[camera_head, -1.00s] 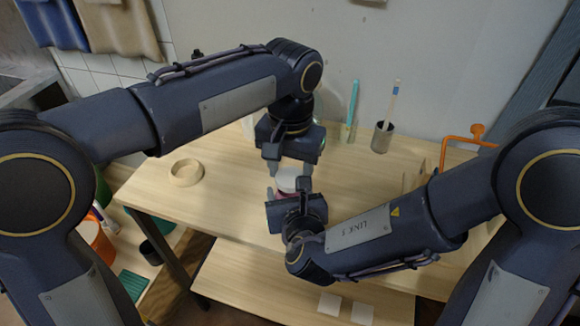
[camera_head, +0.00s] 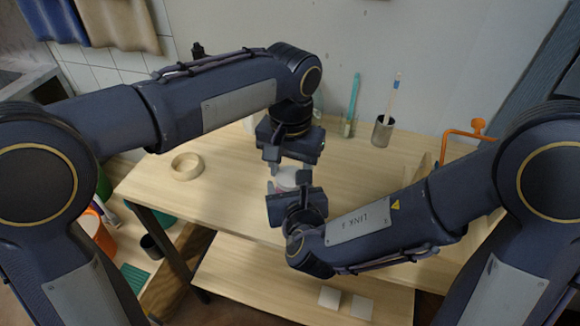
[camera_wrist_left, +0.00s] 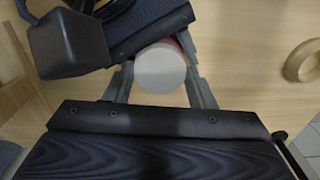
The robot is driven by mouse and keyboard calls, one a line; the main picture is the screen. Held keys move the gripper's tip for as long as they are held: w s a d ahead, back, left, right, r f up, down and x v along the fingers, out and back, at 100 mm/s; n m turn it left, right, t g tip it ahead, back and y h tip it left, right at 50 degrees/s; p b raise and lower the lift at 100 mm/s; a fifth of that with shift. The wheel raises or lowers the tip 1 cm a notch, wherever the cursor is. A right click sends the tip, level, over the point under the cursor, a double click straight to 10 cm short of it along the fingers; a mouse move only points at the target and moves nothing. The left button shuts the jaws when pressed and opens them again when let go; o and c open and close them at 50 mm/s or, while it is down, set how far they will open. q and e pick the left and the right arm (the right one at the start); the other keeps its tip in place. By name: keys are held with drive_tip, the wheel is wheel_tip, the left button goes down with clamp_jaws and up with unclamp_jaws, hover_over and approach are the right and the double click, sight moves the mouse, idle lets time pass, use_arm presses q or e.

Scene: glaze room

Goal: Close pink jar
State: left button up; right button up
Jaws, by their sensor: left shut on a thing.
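The white round lid (camera_wrist_left: 160,68) is in the middle of the left wrist view, between the fingers of my left gripper (camera_wrist_left: 160,88), which is shut on it. A strip of pink from the jar (camera_wrist_left: 182,42) shows just behind the lid's edge. In the head view the lid (camera_head: 287,178) sits below my left gripper (camera_head: 289,169), and the jar is almost wholly hidden. My right gripper (camera_head: 289,187) is close in front of the jar, low beside it. Its fingertips are mostly hidden, so its grip is unclear. Whether the lid is seated on the jar is also unclear.
A pale ring (camera_head: 186,166) lies on the wooden table (camera_head: 220,205) at the left. A dark cup (camera_head: 382,131) with a brush and a teal tool (camera_head: 352,104) stand at the back. An orange clamp-like thing (camera_head: 470,132) is at the right. The table's middle is mostly clear.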

use_arm(q)
drive_tip(key=shift+s+f, duration=0.1)
drive_tip(key=shift+f, duration=0.25)
drive_tip(key=shift+f, duration=0.35)
use_arm(e)
drive_tip(key=shift+a, duration=0.1)
drive_tip(key=shift+c, duration=0.2)
use_arm(q)
drive_tip(key=shift+f, duration=0.3)
drive_tip(key=c, duration=0.3)
use_arm(e)
drive_tip(key=shift+o, duration=0.2)
drive_tip(key=shift+r, duration=0.15)
use_arm(q)
drive_tip(key=shift+s+r, duration=0.15)
use_arm(e)
drive_tip(key=shift+w, duration=0.1)
